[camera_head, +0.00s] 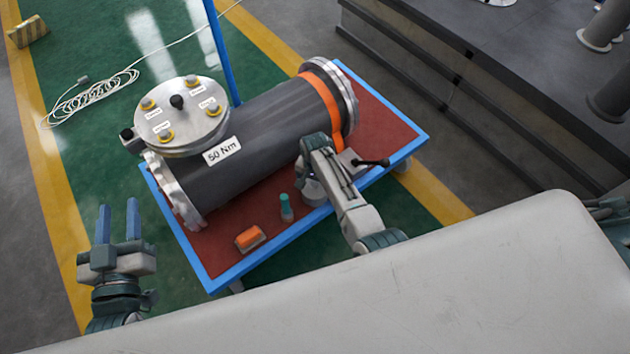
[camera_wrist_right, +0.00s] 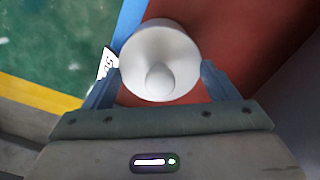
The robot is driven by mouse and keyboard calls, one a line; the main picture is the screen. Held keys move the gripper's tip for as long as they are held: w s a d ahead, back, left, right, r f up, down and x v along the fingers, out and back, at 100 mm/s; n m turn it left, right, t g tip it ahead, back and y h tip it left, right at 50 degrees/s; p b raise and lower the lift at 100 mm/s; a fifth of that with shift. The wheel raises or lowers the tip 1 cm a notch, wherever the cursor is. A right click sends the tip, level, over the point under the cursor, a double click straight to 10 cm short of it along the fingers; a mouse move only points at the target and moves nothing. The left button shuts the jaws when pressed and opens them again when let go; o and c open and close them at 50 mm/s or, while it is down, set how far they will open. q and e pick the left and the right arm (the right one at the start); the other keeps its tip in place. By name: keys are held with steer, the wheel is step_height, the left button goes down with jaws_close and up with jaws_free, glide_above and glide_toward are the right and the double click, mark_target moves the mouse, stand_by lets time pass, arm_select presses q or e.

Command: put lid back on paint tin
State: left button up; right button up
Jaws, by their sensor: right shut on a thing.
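My right gripper (camera_head: 308,178) points down over the table's front side. In the right wrist view its two fingers (camera_wrist_right: 158,88) sit on either side of a pale round piece with a central knob, which looks like the lid (camera_wrist_right: 140,52). In the head view a grey round body, apparently the paint tin (camera_head: 315,192), shows just under this gripper, partly hidden. I cannot tell whether the lid is seated on the tin. My left gripper (camera_head: 118,222) is open and empty, off the table at the lower left.
A large dark flanged shell (camera_head: 265,125) fills most of the red table (camera_head: 215,250) with blue edges. A teal-capped bottle (camera_head: 286,208) and an orange block (camera_head: 250,239) lie in front of it. A black-handled tool (camera_head: 370,162) is right of the gripper.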

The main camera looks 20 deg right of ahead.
stand_by(0.4)
steer(key=o, duration=0.9)
steer(key=shift+r+p, duration=3.55)
steer(key=shift+p, duration=0.5)
steer(key=shift+f, duration=0.1)
steer(key=shift+c, duration=0.3)
jaws_close()
steer(key=shift+f, duration=0.1)
